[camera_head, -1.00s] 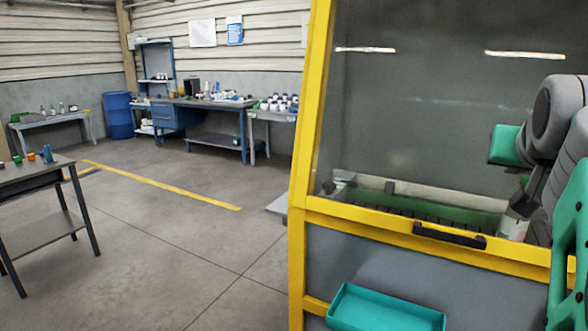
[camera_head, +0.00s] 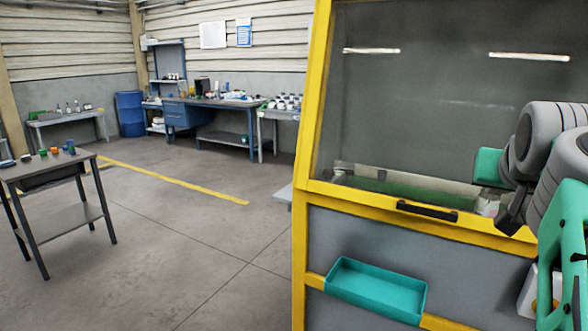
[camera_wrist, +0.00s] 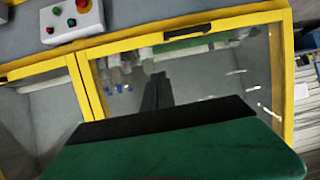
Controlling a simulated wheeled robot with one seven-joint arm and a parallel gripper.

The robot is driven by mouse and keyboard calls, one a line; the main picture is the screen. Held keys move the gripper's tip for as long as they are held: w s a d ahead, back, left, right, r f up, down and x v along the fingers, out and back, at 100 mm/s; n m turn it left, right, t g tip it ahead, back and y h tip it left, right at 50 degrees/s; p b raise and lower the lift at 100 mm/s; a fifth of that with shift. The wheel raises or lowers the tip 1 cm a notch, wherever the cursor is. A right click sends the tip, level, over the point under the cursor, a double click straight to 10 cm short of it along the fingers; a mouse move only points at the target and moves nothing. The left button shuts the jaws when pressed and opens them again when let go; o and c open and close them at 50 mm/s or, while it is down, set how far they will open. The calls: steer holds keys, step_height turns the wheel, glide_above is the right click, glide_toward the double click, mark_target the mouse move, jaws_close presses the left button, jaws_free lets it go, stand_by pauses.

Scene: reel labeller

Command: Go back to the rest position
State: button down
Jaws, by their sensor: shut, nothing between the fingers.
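My gripper (camera_head: 508,216) is at the right of the head view, at the end of my grey and green arm. It is in front of the yellow-framed machine window (camera_head: 420,100), near the dark door handle (camera_head: 427,210). In the wrist view its dark fingers (camera_wrist: 158,78) are together, with nothing between them, seen against the machine's glass. A green part of my arm with a black edge fills the bottom of that view and hides what is below.
A teal tray (camera_head: 375,291) sticks out from the machine's grey front panel. A control box with red and green buttons (camera_wrist: 70,20) shows in the wrist view. A small grey table (camera_head: 62,220) stands at left. The floor (camera_head: 190,240) between is clear.

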steer(key=s+a+f+n+g+y+p, duration=0.2)
steer(key=s+a+f+p, duration=0.1)
steer(key=a+f, duration=0.5)
steer(key=s+a+f+n+g+y+p, duration=0.2)
steer(key=a+f+p, duration=0.1)
steer(key=a+f, duration=0.5)
steer(key=s+a+f+n+g+y+p, duration=0.2)
steer(key=a+f, duration=0.5)
steer(key=f, duration=0.4)
steer(key=shift+s+a+f+g+p, duration=0.4)
steer(key=shift+s+p, duration=0.05)
steer(key=shift+s, duration=0.4)
